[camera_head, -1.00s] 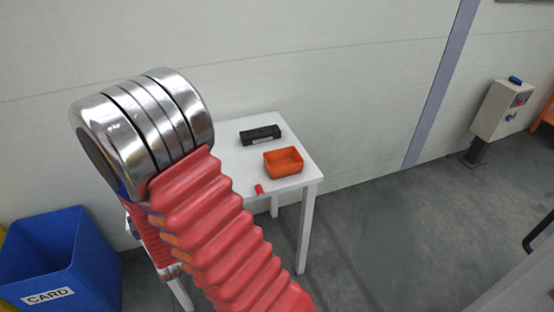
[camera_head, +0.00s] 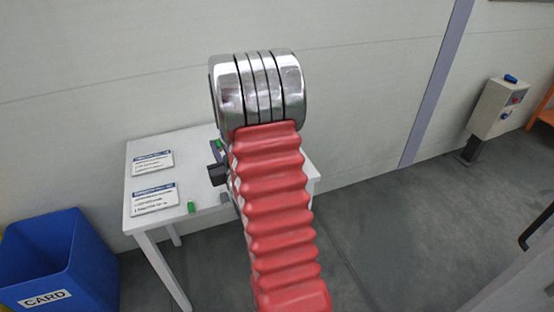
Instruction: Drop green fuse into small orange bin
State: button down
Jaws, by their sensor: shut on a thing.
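My gripper (camera_head: 216,173) shows only as a dark part at the left side of my red-sleeved arm, over the white table (camera_head: 190,152). Its fingertips are mostly hidden behind the arm. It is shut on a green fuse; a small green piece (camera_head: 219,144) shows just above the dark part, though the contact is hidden. Another small green piece (camera_head: 191,207) is on the table near its front edge. The small orange bin is hidden behind my arm.
Two printed cards (camera_head: 153,162) lie on the table's left half. A blue bin marked CARD (camera_head: 50,262) stands on the floor at left. A control post (camera_head: 497,110) stands at far right. Floor right of the table is clear.

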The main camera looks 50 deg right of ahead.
jog(key=s+d+m+g+h, duration=0.1)
jog(key=s+d, duration=1.2)
jog(key=d, duration=0.3)
jog(key=shift+s+d+f+h, duration=0.2)
jog(key=shift+d+f+h, duration=0.1)
jog(key=shift+f, duration=0.05)
jog(key=shift+f, duration=2.9)
jog(key=shift+f, duration=0.1)
jog(key=shift+f, duration=2)
jog(key=shift+f, duration=0.4)
